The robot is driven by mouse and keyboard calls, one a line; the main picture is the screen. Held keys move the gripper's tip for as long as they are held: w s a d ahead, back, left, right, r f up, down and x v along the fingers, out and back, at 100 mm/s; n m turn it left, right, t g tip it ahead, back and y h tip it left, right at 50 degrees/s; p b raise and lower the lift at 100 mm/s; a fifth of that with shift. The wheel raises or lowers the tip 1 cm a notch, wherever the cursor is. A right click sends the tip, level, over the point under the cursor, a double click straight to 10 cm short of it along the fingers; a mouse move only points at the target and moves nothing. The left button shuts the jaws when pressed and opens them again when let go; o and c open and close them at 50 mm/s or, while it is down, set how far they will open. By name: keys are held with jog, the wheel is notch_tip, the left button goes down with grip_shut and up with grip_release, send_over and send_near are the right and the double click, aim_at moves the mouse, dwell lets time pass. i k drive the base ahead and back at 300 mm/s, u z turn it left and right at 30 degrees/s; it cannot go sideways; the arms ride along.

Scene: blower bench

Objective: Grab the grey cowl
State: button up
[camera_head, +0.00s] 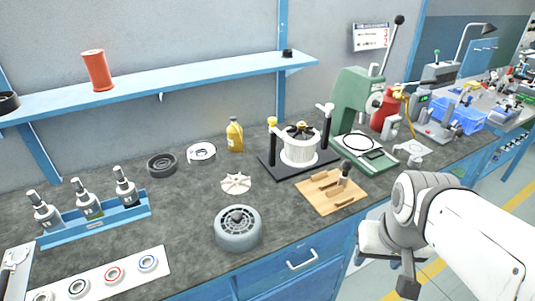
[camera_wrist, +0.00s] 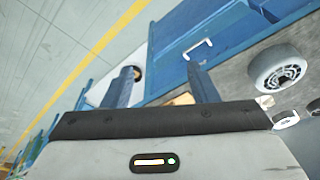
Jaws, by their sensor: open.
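The grey cowl (camera_head: 238,230), a round ribbed housing with a small hub on top, sits on the dark benchtop near its front edge in the head view. It also shows at the right of the wrist view (camera_wrist: 278,70), to the side of my fingers and apart from them. My gripper (camera_wrist: 163,70) is open, with its two blue-grey fingers spread and nothing between them. In the head view my gripper hangs in front of the bench at the lower right, well right of the cowl; its fingertips are not clear there.
A pale fan wheel (camera_head: 236,183) lies behind the cowl. A wooden block with tools (camera_head: 330,196) stands to its right, before a white motor on a black stand (camera_head: 299,148). A white strip with rings (camera_head: 100,279) and a blue bottle rack (camera_head: 95,222) are left.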

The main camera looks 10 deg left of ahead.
aim_at(243, 243)
jog(key=z, duration=0.85)
jog(key=k, duration=1.45)
jog(key=u, duration=0.8)
jog(key=i, duration=1.5)
jog(key=u, duration=0.1)
